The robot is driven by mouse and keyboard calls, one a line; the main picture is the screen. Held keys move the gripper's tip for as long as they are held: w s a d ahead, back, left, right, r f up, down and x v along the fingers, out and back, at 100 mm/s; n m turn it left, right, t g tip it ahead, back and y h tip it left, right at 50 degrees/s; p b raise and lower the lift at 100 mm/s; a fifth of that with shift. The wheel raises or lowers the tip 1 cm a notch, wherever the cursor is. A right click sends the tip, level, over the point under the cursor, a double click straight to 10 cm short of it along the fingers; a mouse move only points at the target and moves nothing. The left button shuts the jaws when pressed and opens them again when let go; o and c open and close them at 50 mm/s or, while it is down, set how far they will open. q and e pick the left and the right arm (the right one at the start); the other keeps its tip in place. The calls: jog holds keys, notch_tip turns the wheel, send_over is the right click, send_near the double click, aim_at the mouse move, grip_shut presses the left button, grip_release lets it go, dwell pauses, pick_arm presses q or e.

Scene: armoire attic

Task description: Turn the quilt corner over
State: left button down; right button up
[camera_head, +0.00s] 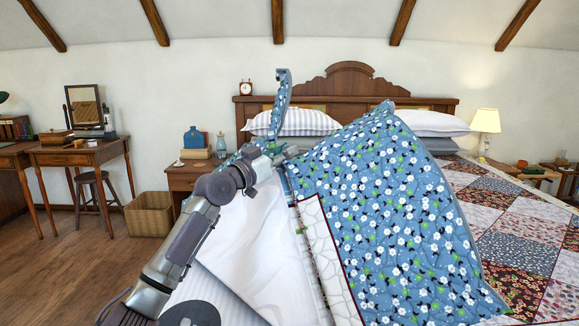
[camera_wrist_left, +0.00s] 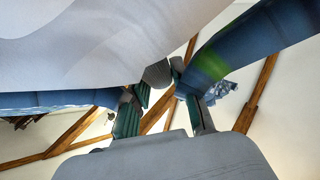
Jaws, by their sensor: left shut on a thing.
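The quilt's blue floral side (camera_head: 385,205) is lifted in a large tented sheet over the bed. Its patchwork side (camera_head: 515,235) lies flat on the bed at the right. My left gripper (camera_head: 280,154) is at the raised left edge of the quilt, above the white sheet, and is shut on the quilt. A narrow blue floral flap (camera_head: 282,98) stands up above the gripper. In the left wrist view, the fingers (camera_wrist_left: 165,98) are close to blue cloth (camera_wrist_left: 235,55) and a pale sheet of cloth (camera_wrist_left: 90,45); the exact grip is partly hidden. My right gripper is out of view.
The bare white sheet (camera_head: 255,255) lies below my left arm. Pillows (camera_head: 300,122) rest against the wooden headboard (camera_head: 350,85). A nightstand (camera_head: 185,178) with a blue bottle and books stands left of the bed, and a wicker basket (camera_head: 149,214) beside it. A lit lamp (camera_head: 485,121) stands at the right.

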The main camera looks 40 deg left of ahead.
aim_at(276, 172)
pick_arm(q)
jog(key=shift+s+a+r+t+b, duration=0.1)
jog(key=shift+s+r+t+b, duration=0.2)
jog(key=shift+s, duration=0.3)
jog(key=shift+s+a+r+t+b, duration=0.1)
jog(key=shift+s+r+t+b, duration=0.1)
jog(key=shift+s+r, duration=0.3)
jog(key=shift+s, duration=0.1)
jog(key=c, duration=0.9)
grip_release()
jog(key=shift+f, duration=0.2)
jog(key=shift+s+f, duration=0.25)
jog(key=shift+s, duration=0.05)
jog(key=v, duration=1.1)
jog(key=shift+s+r, duration=0.15)
jog(key=shift+r, duration=0.15)
